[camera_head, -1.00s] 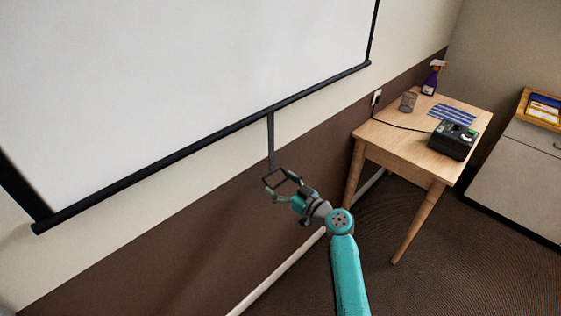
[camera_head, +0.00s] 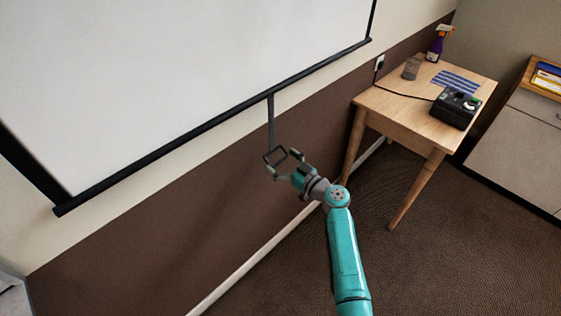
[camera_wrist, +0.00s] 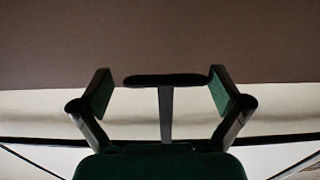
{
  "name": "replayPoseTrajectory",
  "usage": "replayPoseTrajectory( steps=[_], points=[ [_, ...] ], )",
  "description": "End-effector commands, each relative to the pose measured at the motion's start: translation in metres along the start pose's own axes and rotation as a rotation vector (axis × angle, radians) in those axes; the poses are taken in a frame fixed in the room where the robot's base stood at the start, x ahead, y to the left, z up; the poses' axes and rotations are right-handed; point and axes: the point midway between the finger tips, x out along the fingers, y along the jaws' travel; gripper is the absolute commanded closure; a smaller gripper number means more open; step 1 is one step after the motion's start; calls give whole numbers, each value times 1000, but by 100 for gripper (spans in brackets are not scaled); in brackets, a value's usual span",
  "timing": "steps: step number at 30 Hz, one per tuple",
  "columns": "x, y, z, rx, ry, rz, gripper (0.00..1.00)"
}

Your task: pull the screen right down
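The white projector screen (camera_head: 180,70) hangs on the wall, with a black bar (camera_head: 200,131) along its lower edge. A dark strap (camera_head: 271,122) hangs from the bar and ends at my gripper (camera_head: 276,160). In the wrist view, the strap (camera_wrist: 166,112) ends in a dark crosswise handle (camera_wrist: 165,80). The handle lies between the two spread fingers of my gripper (camera_wrist: 163,92). Its ends come close to both fingers; I cannot tell whether they touch. In the head view the handle is hard to tell from the fingers.
A wooden table (camera_head: 400,112) stands to the right, bearing a spray bottle (camera_head: 435,46), a mesh cup (camera_head: 411,68), a striped cloth (camera_head: 456,81) and a black device (camera_head: 455,109). A grey cabinet (camera_head: 520,150) is at far right. The brown wall below the screen is clear.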

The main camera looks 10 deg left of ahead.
Motion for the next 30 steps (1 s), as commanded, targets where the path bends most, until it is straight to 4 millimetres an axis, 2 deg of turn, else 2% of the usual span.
replayPoseTrajectory(
  steps=[7, 11, 24, 30],
  points=[
    [-2, 0, 2, 2, -3, 0, 2],
    [-11, -1, 3, 1, -3, 0, 2],
    [-91, 1, 2, 1, -2, 3, 2],
    [-114, 1, 1, 1, -2, 2, 2]
  ],
)
